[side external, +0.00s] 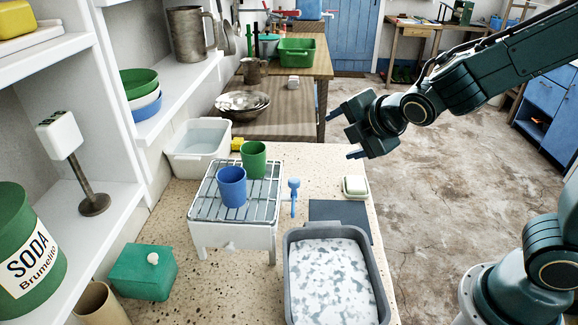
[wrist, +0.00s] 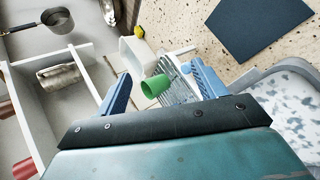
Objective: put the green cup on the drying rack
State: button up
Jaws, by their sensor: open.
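The green cup (side external: 253,160) stands upright on the wire top of the white drying rack (side external: 233,238), toward its back right. A blue cup (side external: 231,187) stands on the rack in front of it. My gripper (side external: 345,135) is open and empty, in the air to the right of the rack and apart from both cups. In the wrist view the green cup (wrist: 155,86) shows between my gripper's blue fingers (wrist: 161,70), at a distance. The rack (wrist: 181,91) is partly hidden there by a finger.
A grey basin (side external: 289,270) of sudsy water stands at the front right. A dark mat (side external: 340,217), a soap dish (side external: 355,187) and a blue brush (side external: 293,196) lie near the rack. A white tub (side external: 197,150) stands behind it and a teal box (side external: 143,273) to its left.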

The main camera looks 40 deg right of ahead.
jog(key=s+d+r+m+g+y, duration=0.1)
jog(key=s+r+m+g, duration=0.1)
jog(key=s+m, duration=0.7)
jog(key=s+d+r+m+g+y, duration=0.1)
jog(key=s+r+m+g, duration=0.1)
jog(key=s+m, duration=0.7)
jog(key=s+r, duration=0.1)
jog(key=s, duration=0.2)
jog(key=shift+r, duration=0.2)
jog(key=shift+w, duration=0.1)
